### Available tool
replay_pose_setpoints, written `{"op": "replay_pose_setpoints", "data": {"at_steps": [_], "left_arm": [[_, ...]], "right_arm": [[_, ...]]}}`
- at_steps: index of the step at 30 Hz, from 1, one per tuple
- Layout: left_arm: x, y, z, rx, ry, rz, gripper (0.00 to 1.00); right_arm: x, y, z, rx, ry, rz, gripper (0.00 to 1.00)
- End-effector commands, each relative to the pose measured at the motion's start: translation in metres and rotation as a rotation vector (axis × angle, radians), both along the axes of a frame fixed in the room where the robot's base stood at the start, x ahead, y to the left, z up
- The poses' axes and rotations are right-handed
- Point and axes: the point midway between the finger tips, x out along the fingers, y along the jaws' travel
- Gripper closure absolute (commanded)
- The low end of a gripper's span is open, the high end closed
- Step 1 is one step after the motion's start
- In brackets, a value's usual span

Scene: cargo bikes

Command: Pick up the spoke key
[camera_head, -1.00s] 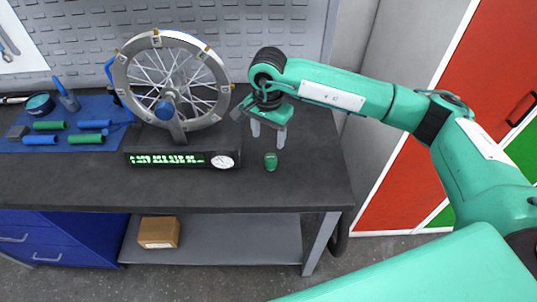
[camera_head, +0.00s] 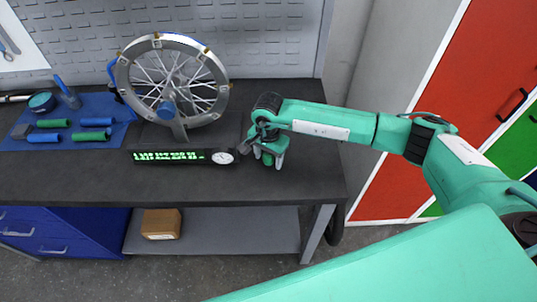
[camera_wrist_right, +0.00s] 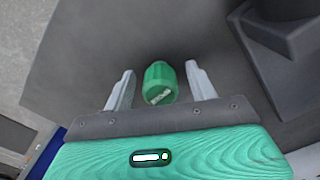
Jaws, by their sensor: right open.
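The spoke key is a small green piece (camera_wrist_right: 160,84) on the dark workbench. In the wrist view it lies between the two pale fingers of my right gripper (camera_wrist_right: 160,88), with a gap showing on each side. In the head view the spoke key (camera_head: 268,159) is partly hidden by my right gripper (camera_head: 268,162), which is low over the bench around it. The right gripper is open. My left gripper is not in view.
A wheel in a truing stand (camera_head: 172,85) stands left of my right gripper. A display bar with a dial (camera_head: 183,157) lies close by on its left. A blue mat (camera_head: 20,143) with several grips and tools is at far left. The bench front right of the display is clear.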

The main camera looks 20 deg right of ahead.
Motion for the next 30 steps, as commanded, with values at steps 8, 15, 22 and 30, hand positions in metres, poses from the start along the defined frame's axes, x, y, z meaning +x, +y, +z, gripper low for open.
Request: {"op": "replay_pose_setpoints", "data": {"at_steps": [8, 15, 22, 30], "left_arm": [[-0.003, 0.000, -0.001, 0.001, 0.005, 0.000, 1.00], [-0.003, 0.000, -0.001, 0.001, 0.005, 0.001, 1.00], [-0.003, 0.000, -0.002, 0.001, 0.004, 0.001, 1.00], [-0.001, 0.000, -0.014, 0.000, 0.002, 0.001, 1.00]], "right_arm": [[0.000, 0.000, 0.000, 0.001, -0.001, 0.000, 0.70], [0.000, 0.000, 0.000, 0.001, -0.001, 0.000, 0.91], [0.001, 0.000, 0.004, 0.001, -0.002, 0.000, 0.91], [0.002, 0.000, 0.039, 0.002, -0.007, 0.001, 0.91]]}}
